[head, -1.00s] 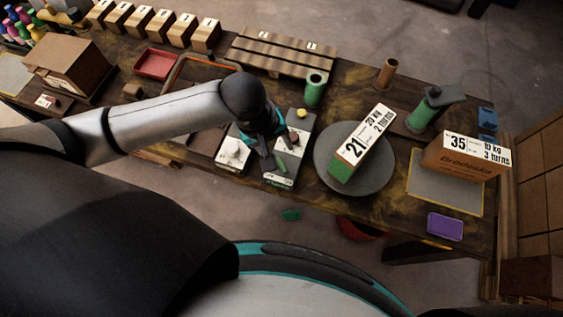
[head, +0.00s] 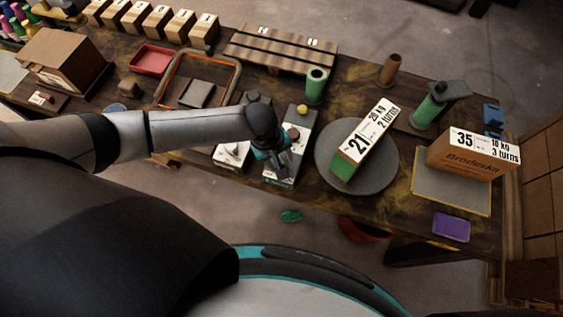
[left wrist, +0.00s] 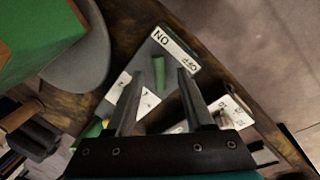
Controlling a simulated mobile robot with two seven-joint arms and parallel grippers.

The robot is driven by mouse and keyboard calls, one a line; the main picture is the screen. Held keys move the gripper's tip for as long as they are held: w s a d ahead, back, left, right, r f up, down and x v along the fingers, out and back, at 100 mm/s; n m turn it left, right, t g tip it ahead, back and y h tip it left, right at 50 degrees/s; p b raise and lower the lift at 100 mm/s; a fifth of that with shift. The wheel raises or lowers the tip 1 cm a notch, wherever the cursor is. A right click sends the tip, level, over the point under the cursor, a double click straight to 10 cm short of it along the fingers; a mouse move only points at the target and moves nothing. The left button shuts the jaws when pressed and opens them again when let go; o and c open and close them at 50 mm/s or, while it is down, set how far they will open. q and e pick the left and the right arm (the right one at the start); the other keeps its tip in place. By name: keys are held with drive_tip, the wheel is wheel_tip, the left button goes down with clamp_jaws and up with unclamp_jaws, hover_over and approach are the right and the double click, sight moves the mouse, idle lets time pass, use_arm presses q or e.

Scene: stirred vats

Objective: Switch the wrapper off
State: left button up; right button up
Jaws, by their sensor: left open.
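The wrapper's round grey turntable (head: 325,160) carries a tilted-looking box marked 21 (head: 372,133). Left of it stands a grey control box (head: 302,128) with a yellow button on top. In the left wrist view, the control box (left wrist: 178,76) has a white plate marked ON and OFF and a green lever (left wrist: 158,74). The lever's tip points nearer the ON end. My left gripper (head: 280,170) is open over the control box; its fingers (left wrist: 158,78) appear on either side of the lever, with no contact visible. In the head view the gripper hides the lever. My right gripper is not in view.
A green cylinder (head: 316,86) stands behind. A box marked 35 (head: 468,158) and a purple block (head: 451,227) are at the right. The table's front edge is near.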

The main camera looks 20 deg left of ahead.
use_arm(q)
drive_tip(key=shift+w+d+f, duration=0.1)
drive_tip(key=shift+f, duration=0.5)
drive_tip(key=shift+w+d+f, duration=0.1)
drive_tip(key=shift+f, duration=0.45)
clamp_jaws()
